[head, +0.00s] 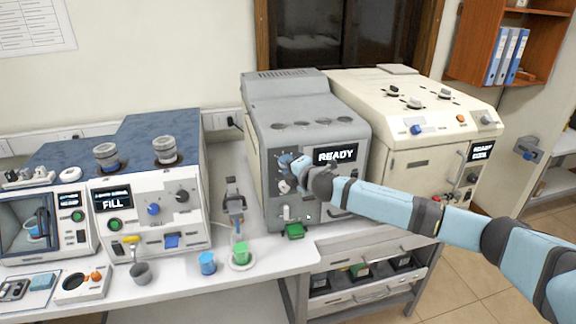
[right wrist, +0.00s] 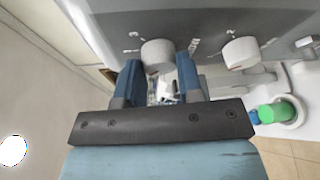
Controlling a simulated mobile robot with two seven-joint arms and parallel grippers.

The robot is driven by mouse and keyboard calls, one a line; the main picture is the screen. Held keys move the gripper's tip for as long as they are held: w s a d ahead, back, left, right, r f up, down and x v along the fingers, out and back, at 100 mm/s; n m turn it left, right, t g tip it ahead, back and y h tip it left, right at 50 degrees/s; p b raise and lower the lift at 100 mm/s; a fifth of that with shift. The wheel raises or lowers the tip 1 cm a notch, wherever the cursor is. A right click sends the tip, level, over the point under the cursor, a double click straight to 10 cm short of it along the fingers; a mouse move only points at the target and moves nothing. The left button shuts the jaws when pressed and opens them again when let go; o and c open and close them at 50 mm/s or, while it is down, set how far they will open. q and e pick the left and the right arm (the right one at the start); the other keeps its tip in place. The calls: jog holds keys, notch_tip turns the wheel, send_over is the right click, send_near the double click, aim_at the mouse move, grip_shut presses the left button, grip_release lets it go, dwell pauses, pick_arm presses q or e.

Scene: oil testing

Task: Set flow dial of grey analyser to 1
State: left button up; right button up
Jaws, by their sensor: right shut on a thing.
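The grey analyser (head: 262,140) stands at the middle of the bench, its screen (head: 335,155) reading READY. My right gripper (head: 288,163) is at the upper left of its front panel. In the right wrist view my right gripper (right wrist: 159,78) has its two blue fingers on either side of a white dial (right wrist: 158,54), shut on it. In the head view the gripper mostly hides this dial. A second white dial (right wrist: 240,53) is free beside it and shows below the gripper in the head view (head: 284,187). My left gripper is not in view.
A cream machine (head: 410,165) stands close on the right. A white and blue machine reading FILL (head: 125,205) is at the left.

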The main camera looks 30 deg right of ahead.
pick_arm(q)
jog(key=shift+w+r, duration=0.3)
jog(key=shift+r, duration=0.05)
pick_arm(e)
jog(key=shift+n, duration=0.4)
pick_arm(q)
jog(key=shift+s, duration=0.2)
pick_arm(e)
jog(key=o, duration=0.9)
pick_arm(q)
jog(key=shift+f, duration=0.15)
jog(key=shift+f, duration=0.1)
pick_arm(e)
jog(key=shift+s, duration=0.1)
